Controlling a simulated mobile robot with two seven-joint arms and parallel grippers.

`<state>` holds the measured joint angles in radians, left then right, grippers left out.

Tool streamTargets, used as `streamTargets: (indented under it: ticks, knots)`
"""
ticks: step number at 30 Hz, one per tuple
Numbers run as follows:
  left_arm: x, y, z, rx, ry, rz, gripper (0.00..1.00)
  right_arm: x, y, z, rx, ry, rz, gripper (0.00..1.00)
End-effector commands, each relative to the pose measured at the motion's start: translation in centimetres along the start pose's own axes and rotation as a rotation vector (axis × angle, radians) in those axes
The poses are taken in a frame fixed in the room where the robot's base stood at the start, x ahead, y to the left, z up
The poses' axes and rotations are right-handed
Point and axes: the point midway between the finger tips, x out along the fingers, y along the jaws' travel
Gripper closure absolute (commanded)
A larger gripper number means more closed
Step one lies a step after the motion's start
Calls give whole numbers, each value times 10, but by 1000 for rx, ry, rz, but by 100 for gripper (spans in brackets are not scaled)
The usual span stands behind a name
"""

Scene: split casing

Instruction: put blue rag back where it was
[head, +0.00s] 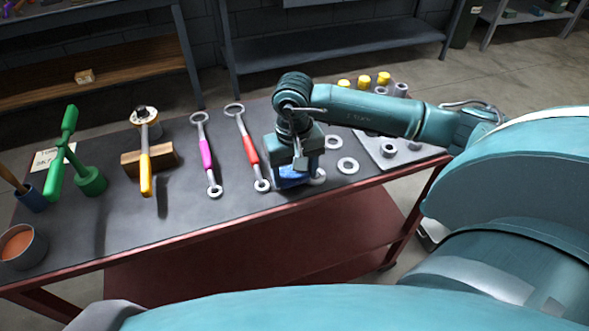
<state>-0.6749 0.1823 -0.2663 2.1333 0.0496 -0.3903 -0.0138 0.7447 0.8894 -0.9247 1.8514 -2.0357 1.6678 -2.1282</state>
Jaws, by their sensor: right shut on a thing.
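The blue rag (291,180) is a small blue patch under my right gripper (288,170), near the table's front edge. My right gripper points down and is shut on the rag. The gripper covers much of the rag, and I cannot tell whether the rag touches the table. A grey ring lies beside the rag on its right, partly hidden. My left gripper is not in view.
A wrench with a red handle (249,150) lies just left of the gripper, and one with a magenta handle (206,154) lies further left. Loose rings (347,166) and a light tray (375,150) are at right. A green tool (90,181) stands at left. The dark tabletop (190,225) is clear in front.

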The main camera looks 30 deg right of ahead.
Motion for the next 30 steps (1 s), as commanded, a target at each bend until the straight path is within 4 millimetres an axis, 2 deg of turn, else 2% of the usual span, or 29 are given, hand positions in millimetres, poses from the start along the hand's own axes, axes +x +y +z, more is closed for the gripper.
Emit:
streamTargets:
  ticks: [10,11,18,26,30]
  knots:
    - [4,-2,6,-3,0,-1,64,6,0,-1,-1,2,-1,62]
    - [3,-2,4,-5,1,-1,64,4,0,0,-1,2,-1,36]
    - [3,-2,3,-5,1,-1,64,3,0,0,0,2,0,16]
    - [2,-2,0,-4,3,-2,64,2,0,0,0,2,-1,15]
    - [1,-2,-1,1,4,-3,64,-8,0,-2,0,5,-2,15]
